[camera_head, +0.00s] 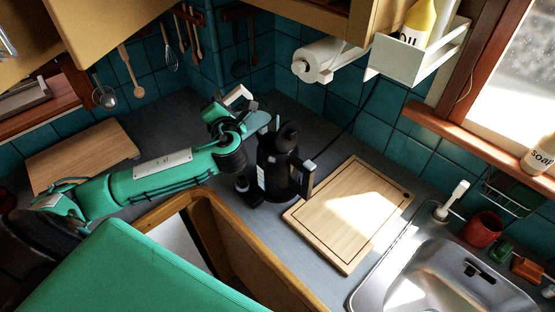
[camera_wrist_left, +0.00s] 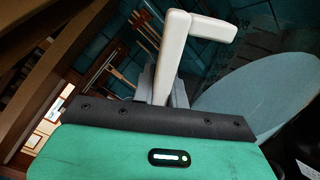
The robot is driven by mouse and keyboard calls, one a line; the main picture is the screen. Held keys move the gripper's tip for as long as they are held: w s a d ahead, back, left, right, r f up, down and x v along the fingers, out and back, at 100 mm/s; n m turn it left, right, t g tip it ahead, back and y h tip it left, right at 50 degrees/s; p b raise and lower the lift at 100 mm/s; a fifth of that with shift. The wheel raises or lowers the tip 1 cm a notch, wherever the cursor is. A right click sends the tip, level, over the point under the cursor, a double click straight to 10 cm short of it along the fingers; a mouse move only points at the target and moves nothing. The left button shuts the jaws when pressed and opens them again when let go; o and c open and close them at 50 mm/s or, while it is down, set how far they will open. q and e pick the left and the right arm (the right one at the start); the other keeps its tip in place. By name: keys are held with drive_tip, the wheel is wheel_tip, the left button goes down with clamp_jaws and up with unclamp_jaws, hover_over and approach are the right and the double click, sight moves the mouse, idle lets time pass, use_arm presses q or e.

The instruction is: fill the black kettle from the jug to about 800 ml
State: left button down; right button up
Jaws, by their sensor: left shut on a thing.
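The black kettle (camera_head: 274,172) stands upright on the grey counter, its dark domed top and knob showing and its handle towards the right. My left gripper (camera_head: 238,104) is to the left of the kettle's top and above the counter. It is shut on the pale handle of the jug (camera_head: 258,118). The handle also shows in the left wrist view, with the pale bluish jug (camera_wrist_left: 252,92) to its right. Most of the jug is hidden in the head view, so its water level and exact tilt cannot be told. My right gripper is not in view.
A wooden cutting board (camera_head: 345,215) lies right of the kettle, with the sink (camera_head: 445,275) beyond it. Another board (camera_head: 80,155) lies at the left. A paper towel roll (camera_head: 325,61) and a white shelf (camera_head: 415,58) hang above. An open wooden-edged drawer or cabinet (camera_head: 215,225) is in front.

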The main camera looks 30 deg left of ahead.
use_arm(q)
drive_tip(key=shift+w+d+r+m, duration=0.15)
drive_tip(key=shift+w+d+m, duration=0.2)
drive_tip(key=shift+m, duration=0.45)
idle(2.1)
drive_tip(key=shift+s, duration=0.1)
drive_tip(key=shift+s+a+f+n+b, duration=0.3)
drive_tip(key=shift+a+n+b, duration=0.1)
drive_tip(key=shift+n, duration=0.5)
drive_tip(key=shift+s+a+n, duration=0.25)
drive_tip(key=shift+a+n, duration=0.05)
drive_tip(key=shift+n, duration=0.5)
